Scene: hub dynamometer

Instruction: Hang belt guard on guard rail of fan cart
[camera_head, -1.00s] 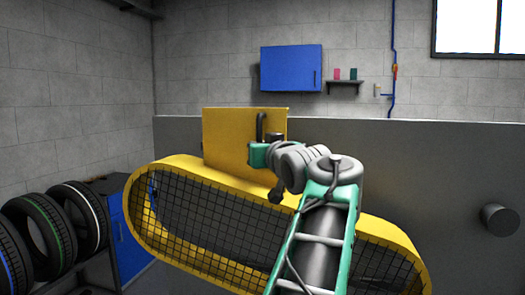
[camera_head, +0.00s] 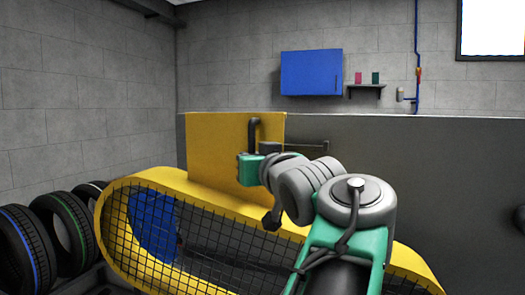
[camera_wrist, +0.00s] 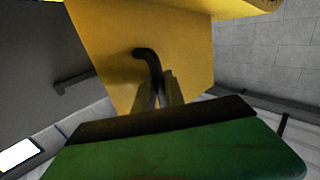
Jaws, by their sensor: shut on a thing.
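The belt guard is a long yellow loop (camera_head: 150,183) with a dark mesh face and an upright yellow plate (camera_head: 215,150). It is held up across the front of the head view, tilted down to the right. My gripper (camera_head: 254,152) is shut on the black hooked handle (camera_head: 254,128) at the plate. The wrist view shows the fingers (camera_wrist: 170,92) closed around this handle (camera_wrist: 147,60), against the yellow plate (camera_wrist: 115,50). A short dark bar (camera_head: 305,146), possibly the guard rail, juts in front of the grey panel just right of the plate. It also shows in the wrist view (camera_wrist: 78,82).
A large grey panel (camera_head: 430,165) stands behind the guard. Several tires (camera_head: 22,245) sit on a rack at the left. A blue cabinet (camera_head: 311,72) and a small shelf (camera_head: 366,87) hang on the block wall. My arm hides part of the guard.

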